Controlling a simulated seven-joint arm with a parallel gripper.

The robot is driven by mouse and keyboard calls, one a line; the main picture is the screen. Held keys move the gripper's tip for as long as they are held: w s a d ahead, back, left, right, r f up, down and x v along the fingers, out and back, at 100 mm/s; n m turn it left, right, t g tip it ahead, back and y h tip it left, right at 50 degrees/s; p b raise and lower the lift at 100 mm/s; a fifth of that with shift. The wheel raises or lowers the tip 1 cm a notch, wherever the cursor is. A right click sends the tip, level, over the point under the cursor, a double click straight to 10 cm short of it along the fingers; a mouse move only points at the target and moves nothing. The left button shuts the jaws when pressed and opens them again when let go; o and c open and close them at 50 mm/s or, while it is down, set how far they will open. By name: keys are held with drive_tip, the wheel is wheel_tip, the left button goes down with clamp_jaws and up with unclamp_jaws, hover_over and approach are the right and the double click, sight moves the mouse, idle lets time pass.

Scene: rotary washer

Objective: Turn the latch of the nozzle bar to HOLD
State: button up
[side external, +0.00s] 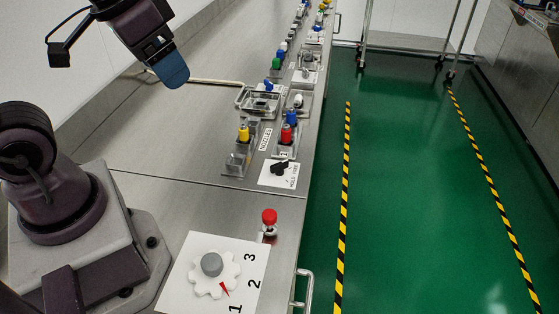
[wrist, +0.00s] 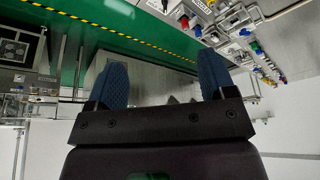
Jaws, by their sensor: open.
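The latch is a black knob (side external: 280,168) on a white plate (side external: 275,183) lettered HOLD and FREE, at the front right of the steel counter in the side view. Which word it points to is too small to tell. The nozzle bar by the NOZZLES label (side external: 265,138) carries colored nozzles, among them a yellow one (side external: 243,133) and a red one (side external: 287,135). My gripper (side external: 174,80) is raised above the counter, left of and well apart from the latch. In the wrist view, my gripper's blue fingers (wrist: 163,75) are spread with nothing between them.
A white dial (side external: 213,265) numbered 1 to 3 and a red button (side external: 269,216) are on the near counter. A wire-handled clear box (side external: 258,101) and more colored fittings stand farther along. The counter (side external: 190,135) left of the nozzles is clear.

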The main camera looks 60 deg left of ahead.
drive_tip(key=w+a+f+n+g+h, duration=0.1)
drive_tip(key=w+a+f+n+g, duration=0.35)
drive_tip(key=w+f, duration=0.45)
drive_tip(key=n+h, duration=0.4)
drive_tip(key=n, duration=0.8)
approach(280, 163)
drive_tip(key=x, duration=0.9)
drive_tip(key=shift+f, duration=0.15)
drive_tip(key=shift+c, duration=0.2)
drive_tip(key=c, duration=0.9)
